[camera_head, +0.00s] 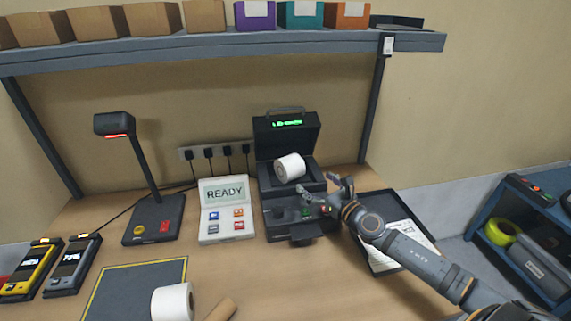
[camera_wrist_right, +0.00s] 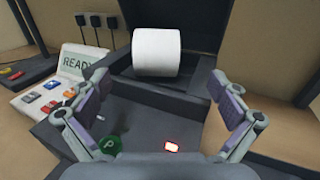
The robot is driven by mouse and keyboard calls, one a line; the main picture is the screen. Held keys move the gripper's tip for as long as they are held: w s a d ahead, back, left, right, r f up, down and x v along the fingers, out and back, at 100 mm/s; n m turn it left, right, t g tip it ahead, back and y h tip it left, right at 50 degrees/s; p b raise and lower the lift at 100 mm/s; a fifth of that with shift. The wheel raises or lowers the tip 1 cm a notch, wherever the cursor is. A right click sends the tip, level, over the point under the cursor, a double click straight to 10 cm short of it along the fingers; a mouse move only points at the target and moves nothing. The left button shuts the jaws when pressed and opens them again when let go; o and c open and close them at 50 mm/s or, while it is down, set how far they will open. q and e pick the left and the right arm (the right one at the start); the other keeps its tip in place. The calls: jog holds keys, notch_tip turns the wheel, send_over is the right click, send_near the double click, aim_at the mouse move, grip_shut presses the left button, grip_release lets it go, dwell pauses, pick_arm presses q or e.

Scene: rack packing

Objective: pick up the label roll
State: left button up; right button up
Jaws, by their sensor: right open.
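A white label roll (camera_head: 290,167) sits in the open black label printer (camera_head: 270,210). The roll also shows in the right wrist view (camera_wrist_right: 157,52), at the top centre. A second white roll (camera_head: 173,302) stands on the table at the front, beside a brown cardboard tube (camera_head: 219,311). My right gripper (camera_head: 325,194) is over the front of the printer, just in front of the roll there. In the right wrist view its fingers (camera_wrist_right: 160,108) are wide apart, with nothing between them, and the roll is beyond them. My left gripper is not in view.
A white READY terminal (camera_head: 224,220) stands left of the printer, and a lamp-like scanner (camera_head: 152,215) farther left. The printer's raised lid (camera_head: 286,133) is behind the roll. A black tray with paper (camera_head: 385,265) lies at right. A shelf (camera_head: 220,42) with boxes spans above.

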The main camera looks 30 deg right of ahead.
aim_at(296, 169)
jog(key=shift+w+a+r+p, duration=0.1)
jog(key=shift+w+r+p, duration=0.15)
jog(key=shift+w+p, duration=0.3)
jog(key=shift+w+a+r+p, duration=0.1)
jog(key=shift+w+r+p, duration=0.1)
jog(key=shift+w+p, duration=0.3)
jog(key=w, duration=0.1)
jog(key=w+p, duration=0.1)
jog(key=shift+w+a+f, duration=0.25)
jog(key=shift+w+f, duration=0.05)
jog(key=shift+f, duration=0.05)
jog(key=shift+w+a+f, duration=0.1)
jog(key=shift+w+f, duration=0.1)
jog(key=shift+w, duration=0.1)
jog(key=shift+w+r, duration=0.1)
jog(key=w, duration=0.2)
jog(key=w+a+p, duration=0.1)
jog(key=w, duration=0.1)
jog(key=shift+w, duration=0.5)
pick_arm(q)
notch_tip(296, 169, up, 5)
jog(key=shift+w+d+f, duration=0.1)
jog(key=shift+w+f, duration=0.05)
pick_arm(e)
jog(key=shift+c, duration=0.3)
